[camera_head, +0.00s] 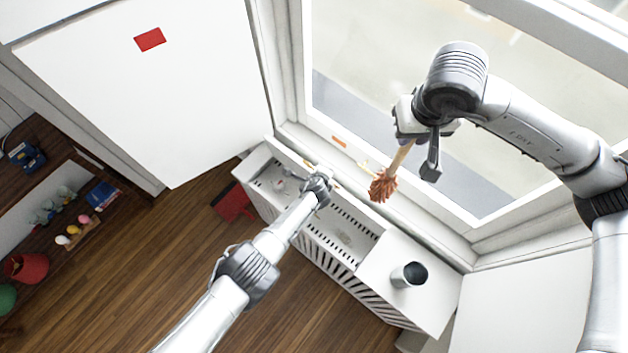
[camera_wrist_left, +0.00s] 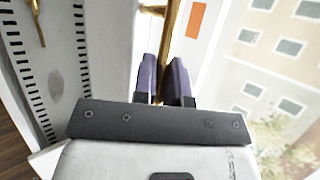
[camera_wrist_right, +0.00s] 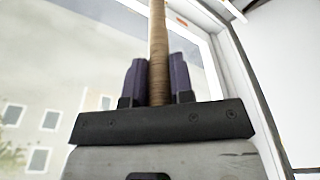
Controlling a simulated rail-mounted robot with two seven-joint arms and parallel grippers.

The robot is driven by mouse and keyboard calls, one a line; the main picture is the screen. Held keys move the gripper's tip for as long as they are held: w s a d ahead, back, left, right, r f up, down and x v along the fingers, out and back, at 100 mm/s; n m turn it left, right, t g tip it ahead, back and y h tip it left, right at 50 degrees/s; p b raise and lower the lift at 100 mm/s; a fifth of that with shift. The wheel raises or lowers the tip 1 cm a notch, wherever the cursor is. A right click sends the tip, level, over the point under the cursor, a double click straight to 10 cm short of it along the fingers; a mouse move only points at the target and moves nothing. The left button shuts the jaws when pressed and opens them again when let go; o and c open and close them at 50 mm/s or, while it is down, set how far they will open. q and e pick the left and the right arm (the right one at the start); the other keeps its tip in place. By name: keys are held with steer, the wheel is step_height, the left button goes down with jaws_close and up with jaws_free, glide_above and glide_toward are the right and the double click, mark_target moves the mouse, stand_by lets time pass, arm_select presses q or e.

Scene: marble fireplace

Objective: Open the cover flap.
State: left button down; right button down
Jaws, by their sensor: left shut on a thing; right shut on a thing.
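A white slotted radiator cover (camera_head: 405,312) stands under the window. Its left and middle top shows slotted surfaces; I cannot tell which panel is the cover flap. My left gripper (camera_head: 322,182) is over the middle of the cover by the sill. In the left wrist view its purple fingers (camera_wrist_left: 165,78) are shut on a thin brass-coloured rod (camera_wrist_left: 172,32). My right gripper (camera_head: 410,135) is in front of the window pane, shut on the wooden handle of a brown-headed duster (camera_head: 383,187). The handle also shows between its fingers in the right wrist view (camera_wrist_right: 158,45).
A dark-mouthed metal cup (camera_head: 402,276) stands on the cover's plain right top. An orange mark (camera_head: 339,141) is on the sill. A white panel with a red patch (camera_head: 150,39) is at left. Wooden shelves (camera_head: 50,160) with small objects stand far left.

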arm_select(q)
steer(key=shift+w+d+f+g+y+b, duration=0.1)
steer(key=shift+w+d+g+y+b, duration=0.2)
steer(key=shift+w+d+b, duration=0.4)
steer(key=shift+w+d+r+g+b, duration=0.2)
steer(key=shift+w+d+g+b, duration=0.15)
steer(key=shift+b, duration=0.5)
steer(key=shift+w, duration=0.1)
steer(key=c, duration=1.2)
jaws_free()
steer(key=shift+r, duration=0.1)
